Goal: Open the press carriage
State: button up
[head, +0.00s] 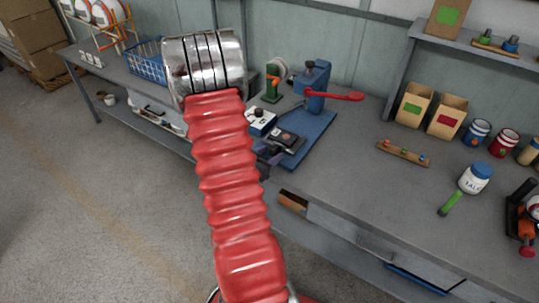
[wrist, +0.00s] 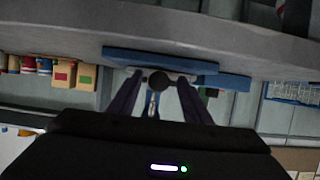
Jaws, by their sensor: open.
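The blue press (head: 316,84) with a red lever (head: 340,96) stands on a blue base plate (head: 318,128) on the bench. A dark carriage block (head: 286,139) sits at the plate's front. In the head view my red arm hides most of my gripper; a dark part of it (head: 272,156) shows beside the carriage. The wrist view looks upside down. There my gripper (wrist: 160,78) is open, its two dark fingers on either side of a round dark knob (wrist: 158,81) before the blue base (wrist: 160,60). Whether they touch the knob, I cannot tell.
A blue basket (head: 148,62) is further left. The bench front between is clear.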

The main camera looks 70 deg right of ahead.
jog(key=v, duration=1.3)
jog(key=shift+a+r, duration=0.15)
jog(key=shift+a, duration=0.2)
dwell(0.5)
